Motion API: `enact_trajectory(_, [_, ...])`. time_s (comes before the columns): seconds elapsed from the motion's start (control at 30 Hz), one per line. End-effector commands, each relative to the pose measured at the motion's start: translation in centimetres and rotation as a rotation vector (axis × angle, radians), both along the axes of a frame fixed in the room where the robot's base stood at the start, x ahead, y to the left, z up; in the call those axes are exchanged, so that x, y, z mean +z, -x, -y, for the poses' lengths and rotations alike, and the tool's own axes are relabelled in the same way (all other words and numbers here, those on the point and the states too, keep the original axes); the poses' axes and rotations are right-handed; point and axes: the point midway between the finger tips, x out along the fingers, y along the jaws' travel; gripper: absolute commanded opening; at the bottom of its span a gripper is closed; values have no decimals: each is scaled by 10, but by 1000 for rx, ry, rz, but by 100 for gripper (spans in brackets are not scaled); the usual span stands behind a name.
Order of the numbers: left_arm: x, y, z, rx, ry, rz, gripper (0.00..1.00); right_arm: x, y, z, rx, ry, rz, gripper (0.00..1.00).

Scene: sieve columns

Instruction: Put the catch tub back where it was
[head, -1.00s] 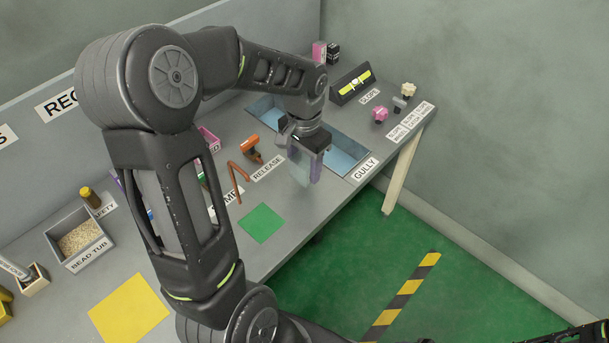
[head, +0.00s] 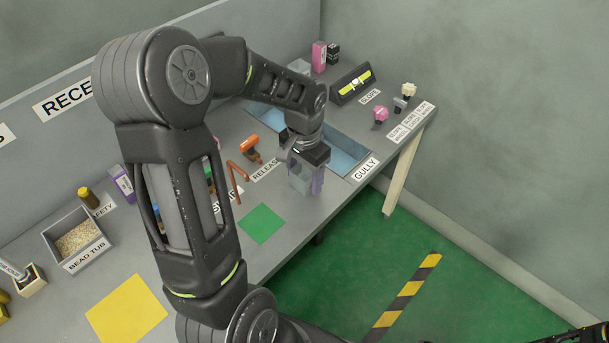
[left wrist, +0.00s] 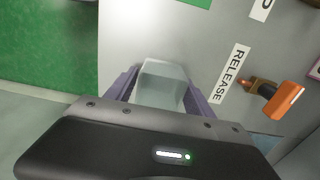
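The catch tub looks like a small clear, pale box (head: 300,184). It is over the strip of bench between the blue gully and the front edge, right of the RELEASE label. My left gripper (head: 306,180) points down, with its purple fingers closed on the tub's two sides. The left wrist view shows the tub (left wrist: 161,85) between the fingers of the left gripper (left wrist: 160,90). I cannot tell whether its base touches the bench. My right gripper is out of view.
The blue gully (head: 345,153) lies behind the tub. An orange release handle (head: 251,149) and a bent orange rod (head: 236,182) stand to the left. A green square (head: 262,223) lies front left. Pink knob (head: 380,114) and slope gauge (head: 351,84) are at the right back.

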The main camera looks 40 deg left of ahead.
Motion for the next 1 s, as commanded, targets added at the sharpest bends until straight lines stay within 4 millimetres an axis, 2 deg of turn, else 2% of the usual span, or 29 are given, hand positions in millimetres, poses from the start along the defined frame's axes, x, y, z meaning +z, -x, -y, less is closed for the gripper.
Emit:
enact_trajectory(0.1, [0, 0, 0, 0, 0, 0, 72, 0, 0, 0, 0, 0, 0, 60])
enact_trajectory(0.37, [1, 0, 0, 0, 0, 0, 72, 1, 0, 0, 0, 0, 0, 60])
enact_trajectory(0.53, [12, -1, 0, 1, -1, 3, 72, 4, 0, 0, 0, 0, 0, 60])
enact_trajectory(0.67, [31, -1, 0, 2, -1, 3, 72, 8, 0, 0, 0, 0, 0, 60])
enact_trajectory(1.0, [101, -1, 0, 0, -1, 4, 72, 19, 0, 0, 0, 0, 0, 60])
